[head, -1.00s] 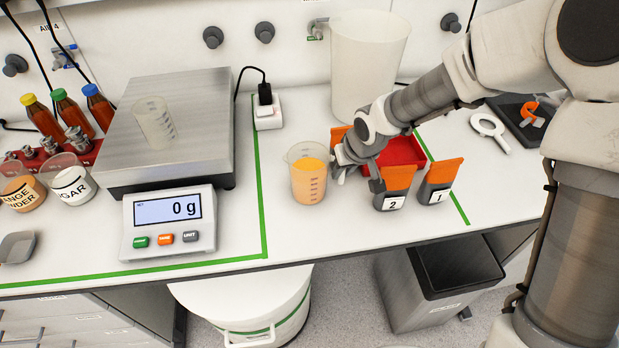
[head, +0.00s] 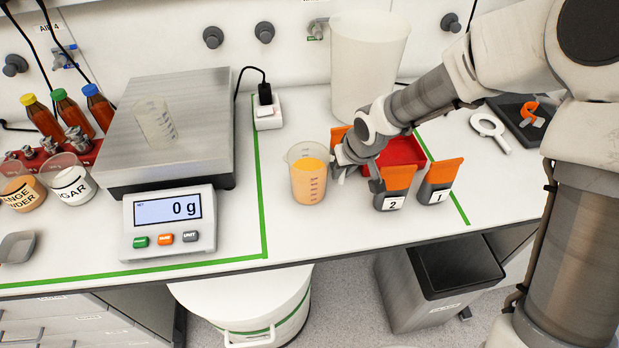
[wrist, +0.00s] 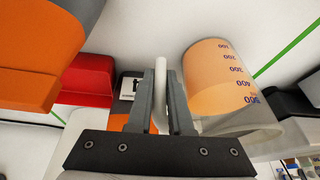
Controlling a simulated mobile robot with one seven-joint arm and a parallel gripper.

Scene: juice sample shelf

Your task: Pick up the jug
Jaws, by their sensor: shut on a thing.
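The jug (head: 308,185) is a clear graduated vessel with orange liquid in it. It stands upright on the white bench, right of the green line. My gripper (head: 343,165) is at the jug's right side. In the wrist view the jug (wrist: 222,85) lies right of the fingers, with its blue scale marks showing. My gripper (wrist: 161,95) is shut on the pale upright handle of the jug (wrist: 160,68). I see no clear gap between the jug and the bench.
A scale (head: 165,128) with an empty clear beaker (head: 154,122) stands to the left; its display reads 0 g. Orange-topped holders 2 (head: 394,187) and 1 (head: 439,181) and a red bin (head: 403,152) crowd my gripper's right. A tall white container (head: 368,65) stands behind. Bench left of the jug is clear.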

